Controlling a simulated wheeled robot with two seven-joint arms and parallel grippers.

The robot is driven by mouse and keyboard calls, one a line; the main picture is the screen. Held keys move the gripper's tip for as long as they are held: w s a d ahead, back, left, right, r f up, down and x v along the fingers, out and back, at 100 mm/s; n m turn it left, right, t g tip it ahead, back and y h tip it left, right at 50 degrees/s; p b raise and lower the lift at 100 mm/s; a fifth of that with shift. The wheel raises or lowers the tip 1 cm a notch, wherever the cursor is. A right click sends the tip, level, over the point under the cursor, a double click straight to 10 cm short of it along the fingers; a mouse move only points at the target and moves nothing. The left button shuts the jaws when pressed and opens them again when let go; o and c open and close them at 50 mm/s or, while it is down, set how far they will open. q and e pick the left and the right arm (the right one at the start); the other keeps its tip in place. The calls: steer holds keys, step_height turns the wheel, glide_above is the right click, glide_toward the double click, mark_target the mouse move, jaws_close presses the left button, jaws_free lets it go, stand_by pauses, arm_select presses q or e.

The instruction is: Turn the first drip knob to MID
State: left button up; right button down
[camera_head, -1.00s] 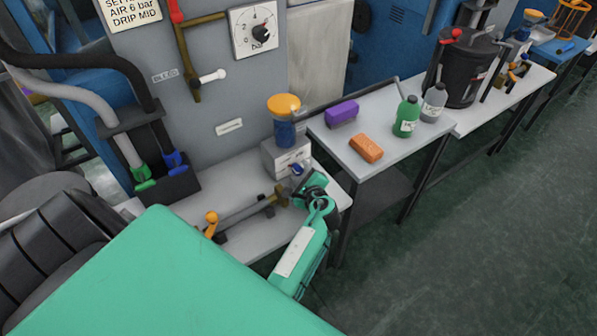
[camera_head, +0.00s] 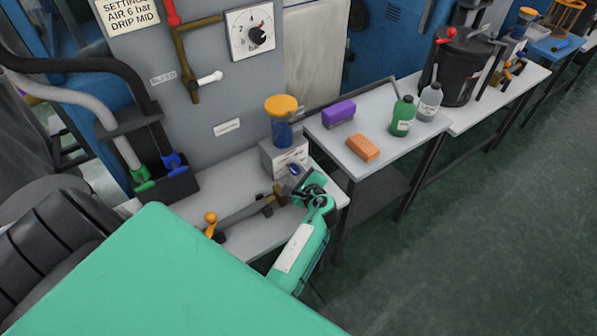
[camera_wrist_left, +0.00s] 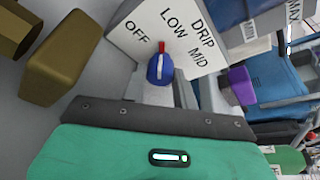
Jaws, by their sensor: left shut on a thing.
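The first drip knob (camera_head: 293,169) is a small blue knob on the sloped face of a pale box below an orange-topped cup. In the left wrist view the knob (camera_wrist_left: 160,69) has a white line and a red pointer tip. The pointer is up in the picture, between OFF and LOW and nearer LOW; MID is to its right. My left gripper (camera_head: 299,178) is at the knob, and its grey fingers (camera_wrist_left: 162,88) are shut on it, partly hiding its lower side. My right gripper is not in view.
An orange-capped filter cup (camera_head: 282,118) stands just above the knob box (camera_head: 286,157). A brass fitting and bar (camera_head: 240,215) lie left of the gripper. A side table (camera_head: 345,153) holds a purple block (camera_head: 338,112), an orange block (camera_head: 362,147) and bottles (camera_head: 402,116).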

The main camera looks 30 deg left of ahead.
arm_select(q)
steer(key=shift+r+m+p, duration=0.25)
steer(key=shift+m+p, duration=0.05)
steer(key=shift+p, duration=0.35)
steer(key=m+g+p, duration=0.2)
steer(key=m+p, duration=0.1)
steer(key=p, duration=0.4)
steer(key=shift+w+r+m+g, duration=0.1)
steer(key=shift+w+m+g, duration=0.05)
steer(key=shift+m+g, duration=0.25)
steer(key=shift+m+g+y+p, duration=0.4)
steer(key=shift+m+p, duration=0.3)
steer(key=shift+p, duration=0.3)
steer(key=shift+w+m+g+y+p, duration=0.1)
steer(key=shift+m+g+y+p, duration=0.3)
steer(key=shift+m+g+p, duration=0.4)
steer(key=shift+f+m+y, duration=0.3)
steer(key=shift+m, duration=0.7)
steer(key=shift+f+m+g, duration=0.1)
steer(key=shift+m+g, duration=0.5)
steer(key=shift+m, duration=0.2)
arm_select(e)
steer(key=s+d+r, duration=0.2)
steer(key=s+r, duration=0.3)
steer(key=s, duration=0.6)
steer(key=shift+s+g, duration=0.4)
arm_select(q)
steer(key=shift+d, duration=0.1)
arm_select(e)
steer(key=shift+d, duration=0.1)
